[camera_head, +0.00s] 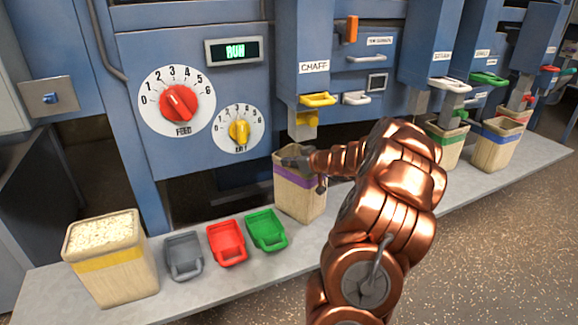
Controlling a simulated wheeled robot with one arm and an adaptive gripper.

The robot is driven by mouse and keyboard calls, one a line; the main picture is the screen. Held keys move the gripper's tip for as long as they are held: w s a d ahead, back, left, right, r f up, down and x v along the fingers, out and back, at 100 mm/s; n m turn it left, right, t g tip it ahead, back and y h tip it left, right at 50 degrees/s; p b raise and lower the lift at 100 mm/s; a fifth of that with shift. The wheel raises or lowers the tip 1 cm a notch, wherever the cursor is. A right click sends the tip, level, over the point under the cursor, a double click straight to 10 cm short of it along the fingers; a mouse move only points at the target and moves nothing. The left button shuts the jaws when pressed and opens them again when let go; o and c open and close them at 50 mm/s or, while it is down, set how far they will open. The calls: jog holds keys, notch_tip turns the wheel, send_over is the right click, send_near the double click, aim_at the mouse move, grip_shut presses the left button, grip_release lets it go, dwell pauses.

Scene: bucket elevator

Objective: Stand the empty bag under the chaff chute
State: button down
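A tan bag with a purple band (298,198) stands upright on the shelf below this chute. My gripper (307,171) is at this bag's top right rim, with dark fingers over the opening and by the right side. I cannot tell whether they are closed on the rim. The bag's inside is mostly hidden. A tan bag with a yellow band (115,270), filled with pale material, stands at the left end of the shelf.
Grey (184,256), red (227,243) and green (266,230) scoops lie on the shelf (205,290) between the two bags. More bags stand at right, with green (447,145) and blue (496,145) bands.

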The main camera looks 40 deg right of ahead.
jog(key=shift+f, duration=0.4)
jog(key=c, duration=1.3)
grip_release()
jog(key=shift+r, duration=0.2)
jog(key=p+v, duration=0.1)
jog(key=v, duration=1.1)
jog(key=shift+a+f, duration=0.1)
